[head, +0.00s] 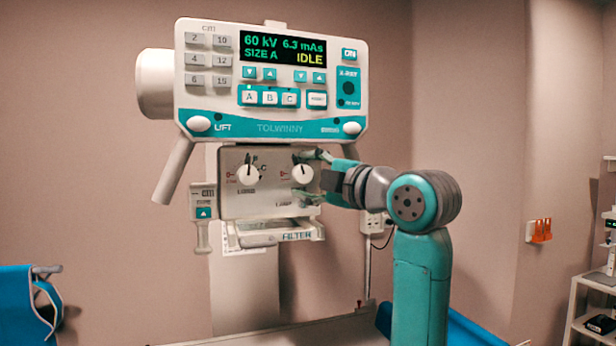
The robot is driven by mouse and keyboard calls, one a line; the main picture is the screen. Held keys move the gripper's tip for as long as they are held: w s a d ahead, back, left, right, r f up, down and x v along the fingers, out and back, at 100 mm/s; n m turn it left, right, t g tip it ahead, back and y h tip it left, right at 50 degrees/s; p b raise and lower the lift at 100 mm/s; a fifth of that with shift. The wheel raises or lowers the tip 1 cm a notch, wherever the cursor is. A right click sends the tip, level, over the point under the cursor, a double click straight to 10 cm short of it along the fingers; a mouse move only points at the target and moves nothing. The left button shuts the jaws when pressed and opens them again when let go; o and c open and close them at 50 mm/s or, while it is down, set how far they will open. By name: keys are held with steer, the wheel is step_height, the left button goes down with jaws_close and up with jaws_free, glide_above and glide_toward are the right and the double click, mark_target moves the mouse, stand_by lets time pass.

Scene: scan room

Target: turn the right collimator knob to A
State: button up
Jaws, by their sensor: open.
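The right collimator knob (303,174) is a round white knob on the grey collimator face (268,199), below the control panel. Its pointer setting is too small to read. The left collimator knob (248,173) sits beside it with letter marks around it. My gripper (306,176) comes in from the right, its two green fingers open, one above and one below the right knob. I cannot tell whether the fingers touch the knob. My gripper covers the right edge of the collimator face.
The control panel (272,128) above shows 60 kV, 6.3 mAs, SIZE A and IDLE. A filter tray (282,238) sticks out below the knobs. A small handled unit (203,203) hangs at left. A shelf cart (590,300) stands far right.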

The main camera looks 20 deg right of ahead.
steer(key=v, duration=1.2)
steer(key=shift+f, duration=0.1)
